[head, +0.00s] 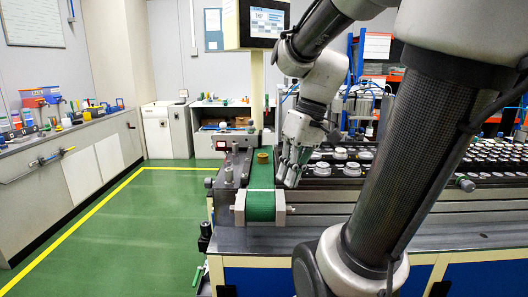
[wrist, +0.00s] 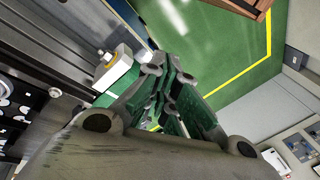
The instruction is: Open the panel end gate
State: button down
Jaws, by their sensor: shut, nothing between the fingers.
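My gripper (head: 289,174) is shut and empty, pointing down beside the right edge of the short green conveyor (head: 261,205), near its front end. In the wrist view its fingers (wrist: 170,68) meet in the middle of the picture, and the belt's white end block (wrist: 112,66) shows to their left. I cannot tell from these views whether the fingertips touch anything. I cannot clearly make out a panel end gate; the gripper hides part of the conveyor's right side. A small brass-coloured cup-shaped part (head: 262,157) stands on the belt farther back.
Right of the gripper, a dark tray bed holds rows of white round speaker parts (head: 348,168). A dark rail with knobs (head: 229,178) runs along the belt's left. A screen on a post (head: 266,22) rises behind. The green floor (head: 140,222) at left is clear.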

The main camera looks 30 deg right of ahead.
jog(key=w+r+n+g+h, duration=0.2)
jog(key=w+r+n+h, duration=0.3)
jog(key=w, duration=0.7)
jog(key=w+r+n+g+h, duration=0.15)
jog(key=w+n, duration=0.45)
jog(key=w, duration=0.7)
jog(key=shift+g+h, duration=0.25)
jog(key=shift+h, duration=0.2)
jog(key=x, duration=0.9)
jog(key=shift+s+a+f, duration=0.1)
jog(key=shift+a+f, duration=0.1)
jog(key=shift+a, duration=0.15)
jog(key=s+d, duration=0.1)
jog(key=d, duration=0.1)
jog(key=shift+s+d, duration=0.35)
jog(key=shift+s, duration=0.05)
jog(key=shift+s+d, duration=0.3)
jog(key=shift+d, duration=0.1)
